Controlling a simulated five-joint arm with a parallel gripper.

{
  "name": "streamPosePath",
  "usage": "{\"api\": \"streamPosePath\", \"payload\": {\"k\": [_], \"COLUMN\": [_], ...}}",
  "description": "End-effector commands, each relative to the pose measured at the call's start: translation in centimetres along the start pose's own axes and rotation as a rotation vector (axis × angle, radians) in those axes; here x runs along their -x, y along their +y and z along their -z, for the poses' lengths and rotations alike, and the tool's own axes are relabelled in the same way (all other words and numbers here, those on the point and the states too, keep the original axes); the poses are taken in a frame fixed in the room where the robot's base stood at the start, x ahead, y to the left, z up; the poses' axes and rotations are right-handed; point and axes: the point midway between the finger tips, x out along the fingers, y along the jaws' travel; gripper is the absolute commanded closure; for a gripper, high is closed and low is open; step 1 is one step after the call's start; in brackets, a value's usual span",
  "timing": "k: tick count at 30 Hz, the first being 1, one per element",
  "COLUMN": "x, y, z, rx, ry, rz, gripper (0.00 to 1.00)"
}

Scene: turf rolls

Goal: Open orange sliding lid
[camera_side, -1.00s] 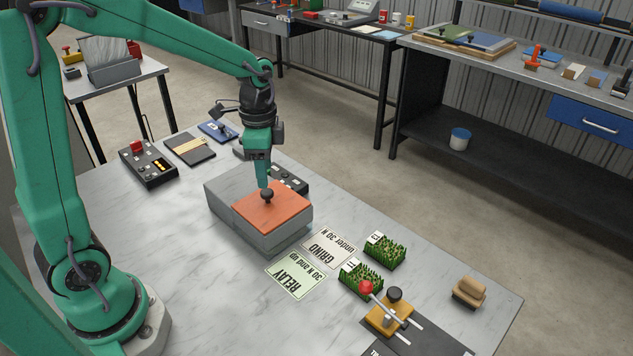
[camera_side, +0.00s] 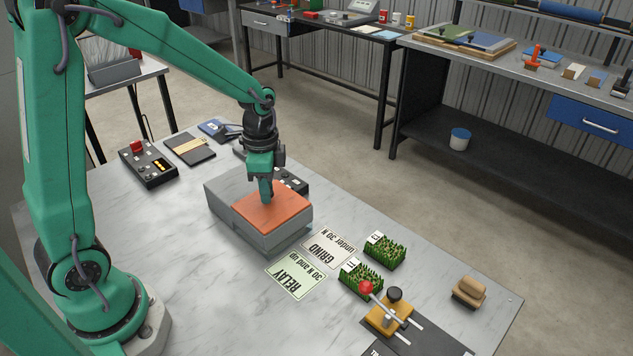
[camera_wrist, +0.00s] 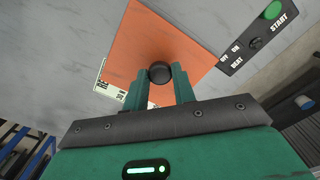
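The orange sliding lid (camera_side: 284,213) lies flat on top of a grey box (camera_side: 262,237) on the marble table. It covers the box's right part in the side view. In the wrist view the lid (camera_wrist: 182,38) fills the upper middle. Its round black knob (camera_wrist: 160,72) sits between the two green fingers of my gripper (camera_wrist: 160,78). The fingers flank the knob closely, with little or no gap at its sides; I cannot tell whether they press on it. In the side view my gripper (camera_side: 266,192) points down at the lid and hides the knob.
A black button panel (camera_side: 292,180) stands just behind the box. GRIND (camera_side: 330,249) and RELAY (camera_side: 296,278) cards lie in front. Two grass pieces (camera_side: 384,250) (camera_side: 362,279) and a yellow lever device (camera_side: 389,314) stand to the right. Open marble lies left of the box.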

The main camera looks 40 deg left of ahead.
Motion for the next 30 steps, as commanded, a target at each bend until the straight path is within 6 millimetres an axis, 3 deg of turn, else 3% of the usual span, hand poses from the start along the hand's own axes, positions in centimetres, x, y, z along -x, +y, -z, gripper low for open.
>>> {"api": "streamPosePath", "payload": {"k": [11,30], "x": [0.0,0.1], "y": [-0.6,-7.3], "z": [-0.6,-7.2], "rx": [0.002,0.004], "ry": [-0.001,0.000], "rz": [-0.001,0.001], "gripper": [1.00,1.00]}}
